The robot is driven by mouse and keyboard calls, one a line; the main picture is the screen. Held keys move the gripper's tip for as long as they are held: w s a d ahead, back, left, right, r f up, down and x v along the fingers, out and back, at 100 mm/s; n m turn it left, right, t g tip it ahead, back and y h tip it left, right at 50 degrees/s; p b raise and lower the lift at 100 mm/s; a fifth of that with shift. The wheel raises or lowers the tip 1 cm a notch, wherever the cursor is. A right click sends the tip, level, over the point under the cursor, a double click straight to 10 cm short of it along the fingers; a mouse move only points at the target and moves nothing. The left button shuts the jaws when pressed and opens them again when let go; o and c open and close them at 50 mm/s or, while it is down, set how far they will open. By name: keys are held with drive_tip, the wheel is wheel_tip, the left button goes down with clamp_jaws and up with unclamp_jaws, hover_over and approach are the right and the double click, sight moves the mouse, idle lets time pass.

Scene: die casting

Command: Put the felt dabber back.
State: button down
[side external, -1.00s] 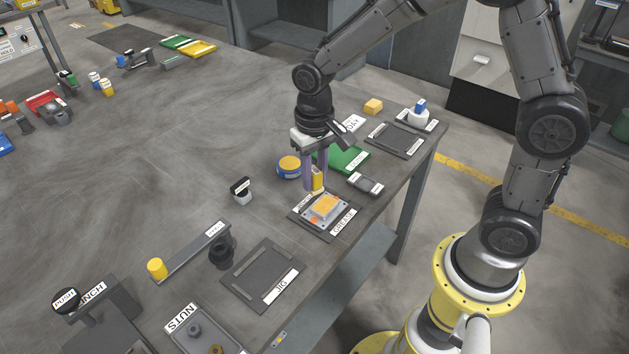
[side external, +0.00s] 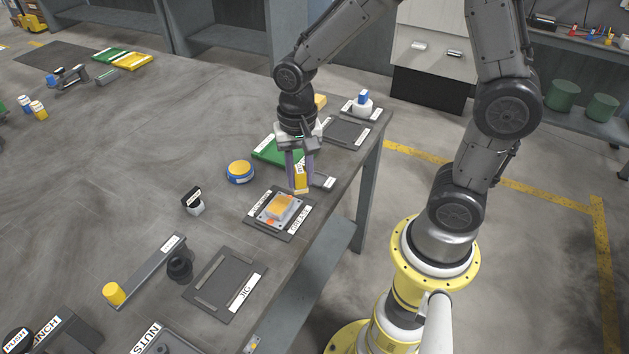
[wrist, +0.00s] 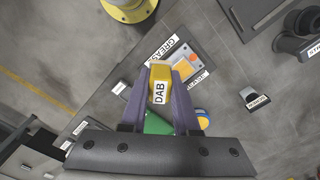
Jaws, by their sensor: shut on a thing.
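The felt dabber (side external: 300,178) is a yellow block with a pale lower end. In the wrist view the dabber (wrist: 160,83) shows a white DAB label. My gripper (side external: 300,168) is shut on it, with the purple fingers on either side. I cannot tell whether the dabber touches anything below.
A blue and yellow tin (side external: 240,172) stands left of my gripper and a green tray (side external: 277,152) behind it. A black-topped stamp (side external: 193,200) stands further left. The jig plate (side external: 225,284) lies in front. The table's right edge is close by.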

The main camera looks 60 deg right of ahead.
drive_tip(key=s+d+r+m, duration=0.2)
drive_tip(key=s+d+m, duration=0.55)
drive_tip(key=s, duration=0.25)
drive_tip(key=shift+m, duration=0.25)
drive_tip(key=w+d+f, duration=0.2)
drive_tip(key=w+f, duration=0.1)
drive_tip(key=w, duration=0.1)
drive_tip(key=w+d+f, duration=0.2)
drive_tip(key=w, duration=0.2)
drive_tip(key=w+d+f, duration=0.2)
drive_tip(key=w+f, duration=0.1)
drive_tip(key=w, duration=0.1)
drive_tip(key=shift+w+f, duration=0.25)
drive_tip(key=shift+f, duration=0.1)
drive_tip(key=shift+w+d+f, duration=0.1)
drive_tip(key=shift+w+f, duration=0.1)
drive_tip(key=shift+f, duration=1.55)
drive_tip(key=shift+f, duration=0.1)
drive_tip(key=c, duration=0.7)
unclamp_jaws()
drive_tip(key=shift+o, duration=0.2)
